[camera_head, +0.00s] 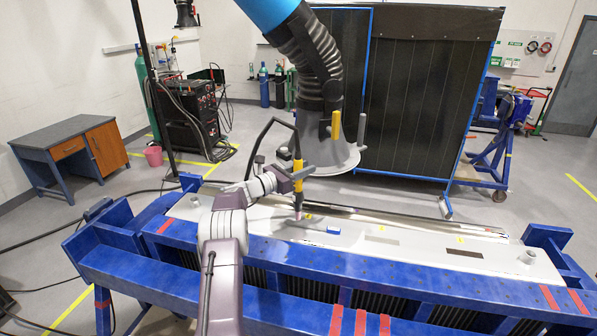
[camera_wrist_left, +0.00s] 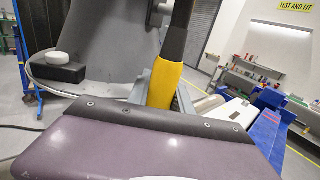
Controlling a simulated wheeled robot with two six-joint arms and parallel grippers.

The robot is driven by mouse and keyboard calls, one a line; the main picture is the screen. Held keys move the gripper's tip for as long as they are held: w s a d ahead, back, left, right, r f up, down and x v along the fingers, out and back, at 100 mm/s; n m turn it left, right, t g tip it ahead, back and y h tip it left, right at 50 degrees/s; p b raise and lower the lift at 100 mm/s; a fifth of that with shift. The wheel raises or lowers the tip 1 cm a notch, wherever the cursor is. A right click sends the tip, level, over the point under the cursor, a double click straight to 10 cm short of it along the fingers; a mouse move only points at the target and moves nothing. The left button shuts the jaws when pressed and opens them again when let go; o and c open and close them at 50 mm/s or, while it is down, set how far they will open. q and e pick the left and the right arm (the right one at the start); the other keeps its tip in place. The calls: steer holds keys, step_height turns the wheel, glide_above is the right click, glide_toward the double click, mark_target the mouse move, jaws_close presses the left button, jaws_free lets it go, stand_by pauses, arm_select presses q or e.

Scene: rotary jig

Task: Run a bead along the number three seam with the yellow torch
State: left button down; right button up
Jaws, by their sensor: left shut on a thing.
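The yellow torch (camera_head: 298,186) is upright in the jaws of my left gripper (camera_head: 297,174), its dark lower part and pinkish nozzle pointing down. In the left wrist view the torch's yellow body (camera_wrist_left: 165,84) shows beyond the purple wrist. The nozzle is just above or touching the grey workpiece (camera_head: 353,241), left of its middle; I cannot tell which. Small yellow tags sit along the workpiece, one near the nozzle, one farther right (camera_head: 382,227) and another (camera_head: 460,240). Their numbers are too small to read, so I cannot tell which seam is number three. My right gripper is out of view.
A grey extraction hood (camera_head: 335,160) on a ribbed arm hangs close behind the torch. The workpiece lies in a blue jig frame (camera_head: 330,265) with raised ends. A small blue-and-white block (camera_head: 334,230) lies right of the nozzle. A dark cable loops behind the torch.

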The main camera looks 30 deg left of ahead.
arm_select(q)
steer(key=w+d+f+b, duration=0.1)
steer(key=d+f+b, duration=0.1)
steer(key=d+b, duration=0.4)
steer(key=shift+w+d, duration=0.4)
steer(key=shift+d, duration=0.35)
steer(key=shift+f+b, duration=0.1)
steer(key=shift+b, duration=0.45)
steer(key=shift+f+b, duration=0.45)
steer(key=shift+b, duration=0.05)
stand_by(1.4)
steer(key=shift+r, duration=0.1)
stand_by(0.6)
